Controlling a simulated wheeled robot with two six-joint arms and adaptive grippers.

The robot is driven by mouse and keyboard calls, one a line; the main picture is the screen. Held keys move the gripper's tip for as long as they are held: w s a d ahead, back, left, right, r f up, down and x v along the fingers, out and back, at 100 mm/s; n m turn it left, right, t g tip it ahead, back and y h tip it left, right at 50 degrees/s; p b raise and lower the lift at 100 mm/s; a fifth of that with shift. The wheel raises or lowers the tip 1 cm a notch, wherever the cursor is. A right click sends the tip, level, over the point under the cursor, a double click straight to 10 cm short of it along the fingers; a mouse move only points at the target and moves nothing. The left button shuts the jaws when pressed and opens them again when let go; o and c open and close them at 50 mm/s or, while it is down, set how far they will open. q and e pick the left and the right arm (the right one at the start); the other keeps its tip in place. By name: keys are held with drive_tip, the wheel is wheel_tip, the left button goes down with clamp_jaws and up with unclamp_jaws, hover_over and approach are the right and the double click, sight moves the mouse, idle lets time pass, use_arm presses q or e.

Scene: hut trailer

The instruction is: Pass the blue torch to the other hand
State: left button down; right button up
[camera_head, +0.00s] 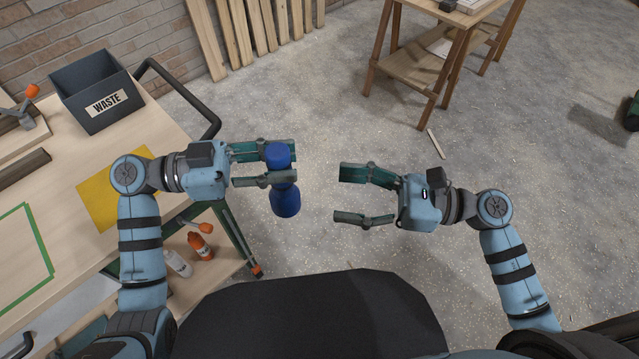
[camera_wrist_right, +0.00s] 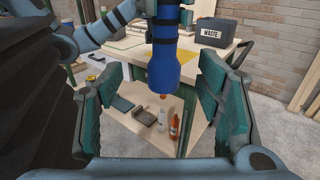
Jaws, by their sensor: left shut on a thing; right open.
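The blue torch (camera_head: 285,198) is held upright in my left gripper (camera_head: 268,166), which is shut around its upper part. The torch's wider end hangs below the fingers, clear of the floor. My right gripper (camera_head: 358,196) is open and empty, to the right of the torch, its fingers pointing at it across a gap. In the right wrist view the torch (camera_wrist_right: 165,65) hangs between and beyond the open right fingers (camera_wrist_right: 168,100), its wide end down. Its top is cut off by that view's upper edge.
A workbench (camera_head: 165,127) with a dark waste bin (camera_head: 95,92) and a yellow sheet (camera_head: 112,190) stands at the left. An orange bottle (camera_head: 200,246) and a white bottle (camera_head: 177,263) are on its lower shelf. A wooden trestle (camera_head: 436,60) stands at the back. The floor between is open.

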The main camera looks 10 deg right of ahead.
sight(292, 187)
drive_tip(key=x, duration=1.2)
use_arm(q)
drive_tip(key=shift+w, duration=0.1)
use_arm(e)
clamp_jaws()
use_arm(q)
drive_tip(key=c, duration=1.1)
unclamp_jaws()
